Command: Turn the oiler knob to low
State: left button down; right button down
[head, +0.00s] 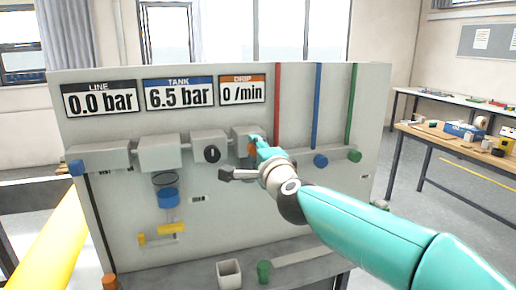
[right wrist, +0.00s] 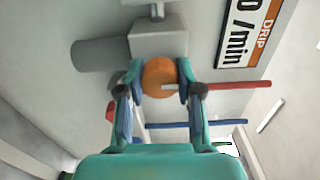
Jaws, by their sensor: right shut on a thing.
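The oiler knob is a round orange knob (right wrist: 158,80) with a pale pointer bar, on a grey block of the panel. In the head view only a sliver of the knob (head: 251,148) shows, the rest hidden by my gripper. My right gripper (head: 258,147) is shut on it. In the right wrist view its two teal fingers (right wrist: 160,78) touch the knob on either side. The DRIP display (head: 243,91) above reads 0 /min. I cannot read any low mark by the knob. My left gripper is not in view.
The LINE display (head: 99,97) reads 0.0 bar and the TANK display (head: 179,92) reads 6.5 bar. A black round dial (head: 212,154) and a blue-bottomed bowl (head: 168,197) are left of my gripper. A blue knob (head: 320,161) and green knob (head: 355,156) are to its right.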

jog(key=shift+a+f+n, duration=0.2)
jog(key=shift+f+n, duration=0.15)
jog(key=shift+n, duration=0.05)
jog(key=c, duration=0.7)
grip_release()
jog(key=shift+r, duration=0.1)
jog(key=shift+c, duration=0.2)
jog(key=shift+d+r, duration=0.1)
jog(key=shift+s, duration=0.15)
jog(key=v, duration=1.1)
jog(key=shift+s, duration=0.3)
jog(key=shift+d, duration=0.15)
